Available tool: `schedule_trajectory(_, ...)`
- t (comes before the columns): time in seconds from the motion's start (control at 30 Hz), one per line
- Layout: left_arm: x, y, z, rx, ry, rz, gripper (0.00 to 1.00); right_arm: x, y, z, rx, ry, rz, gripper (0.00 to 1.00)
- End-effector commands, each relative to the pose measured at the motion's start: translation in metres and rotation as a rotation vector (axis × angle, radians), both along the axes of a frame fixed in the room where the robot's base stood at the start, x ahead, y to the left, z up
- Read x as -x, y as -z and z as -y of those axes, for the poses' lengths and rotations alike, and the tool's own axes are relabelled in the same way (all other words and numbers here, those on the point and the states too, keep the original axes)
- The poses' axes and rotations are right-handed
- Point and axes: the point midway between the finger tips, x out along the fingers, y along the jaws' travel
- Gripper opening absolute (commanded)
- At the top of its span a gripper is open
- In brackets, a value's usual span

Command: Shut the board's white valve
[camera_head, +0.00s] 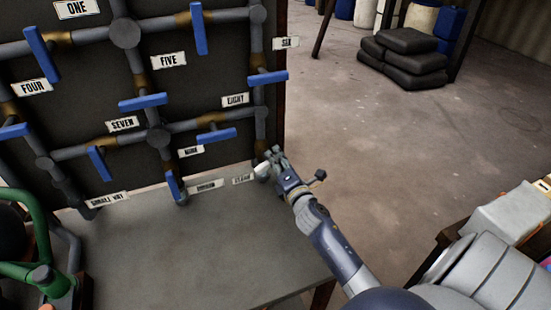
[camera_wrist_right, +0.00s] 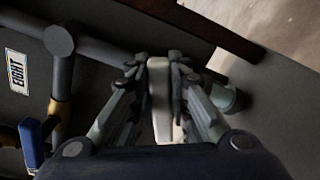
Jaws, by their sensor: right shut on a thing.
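The black pipe board (camera_head: 222,72) stands at the left in the head view, with grey pipes and several blue valve handles. The white valve (camera_head: 262,170) is at its lower right corner, beside a small label I cannot read surely. My right gripper (camera_head: 270,160) is at this valve, with its fingers closed around the handle. In the right wrist view the white valve handle (camera_wrist_right: 159,98) lies between the two fingers of my right gripper (camera_wrist_right: 158,85), running lengthwise along them. The fingers hide part of the handle. My left gripper is not in view.
A grey tabletop (camera_head: 240,240) lies in front of the board. A green-handled thing (camera_head: 40,235) stands at the lower left. Dark sacks (camera_head: 405,60) are stacked on the floor behind. Grey ribbed containers (camera_head: 490,270) are at the lower right. The floor between is clear.

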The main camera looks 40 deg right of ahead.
Motion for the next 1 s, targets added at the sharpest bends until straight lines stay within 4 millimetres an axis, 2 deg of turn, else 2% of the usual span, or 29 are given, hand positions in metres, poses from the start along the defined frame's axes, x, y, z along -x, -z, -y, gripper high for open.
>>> schedule_trajectory(0.2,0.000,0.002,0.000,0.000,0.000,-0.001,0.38,0.000,0.005,0.002,-0.187,0.000,0.044,0.00)
schedule_trajectory(0.5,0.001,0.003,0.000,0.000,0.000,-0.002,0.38,0.000,0.010,0.002,-0.376,0.000,0.089,0.00)
schedule_trajectory(1.0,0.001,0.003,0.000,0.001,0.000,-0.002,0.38,0.001,0.012,0.002,-0.474,0.000,0.113,0.00)
